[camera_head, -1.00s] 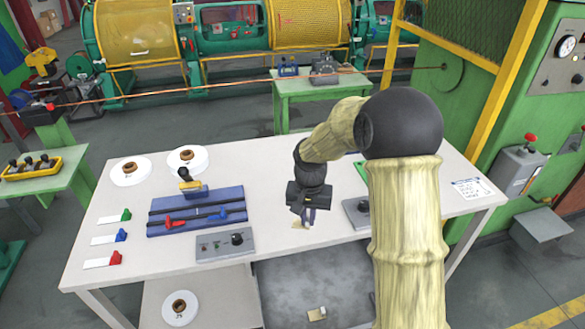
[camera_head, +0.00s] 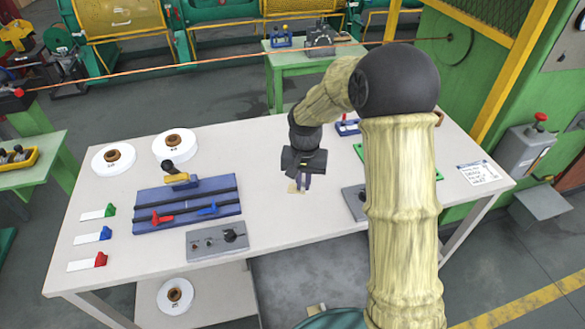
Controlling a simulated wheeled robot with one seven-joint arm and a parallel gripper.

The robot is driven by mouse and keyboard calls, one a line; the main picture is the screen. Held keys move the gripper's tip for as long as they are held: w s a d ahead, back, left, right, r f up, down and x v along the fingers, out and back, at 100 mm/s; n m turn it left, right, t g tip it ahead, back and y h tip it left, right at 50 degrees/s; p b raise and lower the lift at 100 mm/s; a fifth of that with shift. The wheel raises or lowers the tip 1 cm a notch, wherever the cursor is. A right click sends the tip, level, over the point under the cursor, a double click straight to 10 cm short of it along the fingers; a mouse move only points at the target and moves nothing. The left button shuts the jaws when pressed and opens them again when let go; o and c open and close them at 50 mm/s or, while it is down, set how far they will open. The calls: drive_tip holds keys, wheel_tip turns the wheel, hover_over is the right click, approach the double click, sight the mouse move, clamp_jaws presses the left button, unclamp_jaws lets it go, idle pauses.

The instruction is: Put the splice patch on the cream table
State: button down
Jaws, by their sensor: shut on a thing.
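My gripper (camera_head: 302,183) points down over the front middle of the pale cream table (camera_head: 265,210), with its jaws shut. A small thin tan piece, which looks like the splice patch (camera_head: 293,188), shows at the fingertips, on their left side. The jaws hide part of it. I cannot tell whether it touches the tabletop or hangs just above it.
A blue fixture (camera_head: 188,205) with red and blue clamps and a grey control panel (camera_head: 217,240) are left of my gripper. Another grey box (camera_head: 355,202) is to the right, partly behind my arm. White spools (camera_head: 175,145) stand at the back left. Bare tabletop surrounds the gripper.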

drive_tip(key=shift+s+a+f, duration=0.1)
drive_tip(key=shift+s+f, duration=0.05)
drive_tip(key=shift+f, duration=0.25)
hover_over(302, 212)
wheel_tip(302, 212, down, 5)
drive_tip(key=shift+f, duration=0.2)
drive_tip(key=shift+p, duration=0.3)
drive_tip(key=shift+f, duration=1.9)
drive_tip(key=shift+f, duration=0.1)
drive_tip(key=c, duration=1.5)
unclamp_jaws()
